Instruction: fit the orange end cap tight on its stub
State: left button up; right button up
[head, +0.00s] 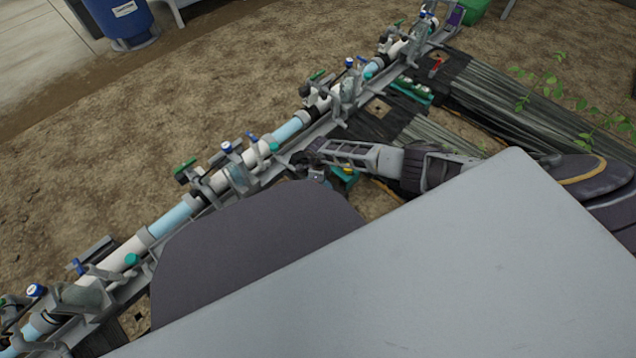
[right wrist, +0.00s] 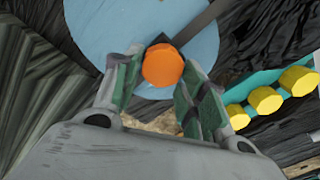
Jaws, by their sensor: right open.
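The orange end cap (right wrist: 162,65) shows in the right wrist view as a faceted face in front of a light-blue round surface (right wrist: 105,30). A small dark piece shows just above the cap; I cannot tell whether it is the stub or whether the cap is seated. My right gripper (right wrist: 162,76) is open, its green-padded fingers on either side of the cap. I cannot tell whether they touch it. In the head view my right gripper (head: 312,160) is beside the pipe row, and I cannot make out the cap there. My left gripper is not in view.
A long pipe row (head: 285,130) with valves on a grey rail runs diagonally across the head view. A teal holder with yellow caps (right wrist: 264,100) lies right of my right fingers. Another teal tray (head: 412,92) lies farther back. A blue tank (head: 122,20) stands at upper left.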

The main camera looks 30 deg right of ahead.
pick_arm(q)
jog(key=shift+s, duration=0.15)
pick_arm(e)
jog(key=shift+f, duration=0.1)
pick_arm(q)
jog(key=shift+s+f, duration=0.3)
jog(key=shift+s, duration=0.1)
pick_arm(e)
jog(key=shift+f, duration=0.25)
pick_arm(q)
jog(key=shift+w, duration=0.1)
pick_arm(e)
jog(key=c, duration=0.4)
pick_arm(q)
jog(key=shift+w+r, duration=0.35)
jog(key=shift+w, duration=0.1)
pick_arm(e)
jog(key=shift+m+p, duration=0.3)
jog(key=shift+m, duration=0.4)
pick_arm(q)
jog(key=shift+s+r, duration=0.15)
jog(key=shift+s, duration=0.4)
pick_arm(e)
jog(key=shift+d+m, duration=0.1)
jog(key=shift+m, duration=0.9)
